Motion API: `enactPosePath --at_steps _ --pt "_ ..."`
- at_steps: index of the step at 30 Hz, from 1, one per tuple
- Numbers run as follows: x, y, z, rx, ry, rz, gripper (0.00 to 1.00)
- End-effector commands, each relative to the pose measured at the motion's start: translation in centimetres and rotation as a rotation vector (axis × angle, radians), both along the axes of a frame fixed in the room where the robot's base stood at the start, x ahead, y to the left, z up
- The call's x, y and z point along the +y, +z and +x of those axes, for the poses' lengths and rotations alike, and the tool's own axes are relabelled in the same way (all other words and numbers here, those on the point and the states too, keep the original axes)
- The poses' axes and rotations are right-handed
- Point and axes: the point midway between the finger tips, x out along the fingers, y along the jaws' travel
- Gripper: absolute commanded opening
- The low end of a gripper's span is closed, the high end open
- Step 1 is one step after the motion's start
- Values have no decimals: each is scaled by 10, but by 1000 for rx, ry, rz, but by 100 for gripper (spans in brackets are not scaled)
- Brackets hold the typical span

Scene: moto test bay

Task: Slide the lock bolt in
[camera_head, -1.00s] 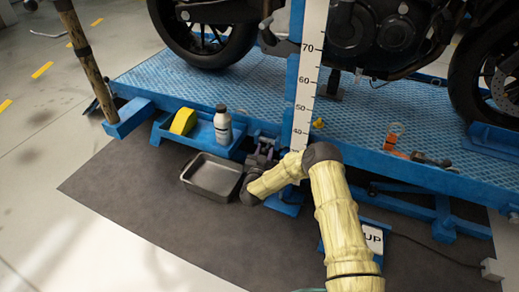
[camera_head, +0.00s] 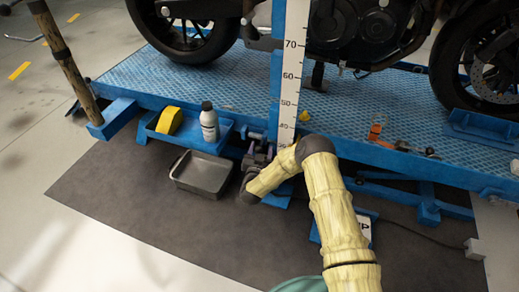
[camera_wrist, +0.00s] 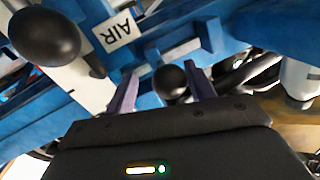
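A round black knob (camera_wrist: 171,81) stands between my gripper's two purple-grey fingers in the wrist view. It appears to be the lock bolt's knob, in front of a blue bracket (camera_wrist: 178,50) on the lift. My gripper (camera_wrist: 160,86) is open, with a finger on each side of the knob. I cannot tell whether either finger touches it. In the head view my gripper (camera_head: 266,150) is low beside the blue post with the white height scale (camera_head: 290,95); the knob is hidden there.
Left of my gripper are a blue side tray (camera_head: 190,138) with a white bottle (camera_head: 209,125) and a yellow block (camera_head: 168,121), and a grey pan (camera_head: 202,176) on the dark mat. The blue lift platform (camera_head: 235,92) carries a motorcycle. An orange item (camera_head: 375,130) lies on its edge.

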Motion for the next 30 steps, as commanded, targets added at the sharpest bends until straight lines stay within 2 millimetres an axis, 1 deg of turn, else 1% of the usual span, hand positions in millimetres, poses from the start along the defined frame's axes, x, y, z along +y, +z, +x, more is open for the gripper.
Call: enactPosePath --at_steps 8,11,14,17,30 --pt "5 2 -2 -2 8 3 54" --pt "6 3 -8 -2 9 3 54" --pt "6 5 -21 0 9 3 54" --pt "8 5 -38 2 10 2 54" --pt "13 4 -127 4 8 0 54"
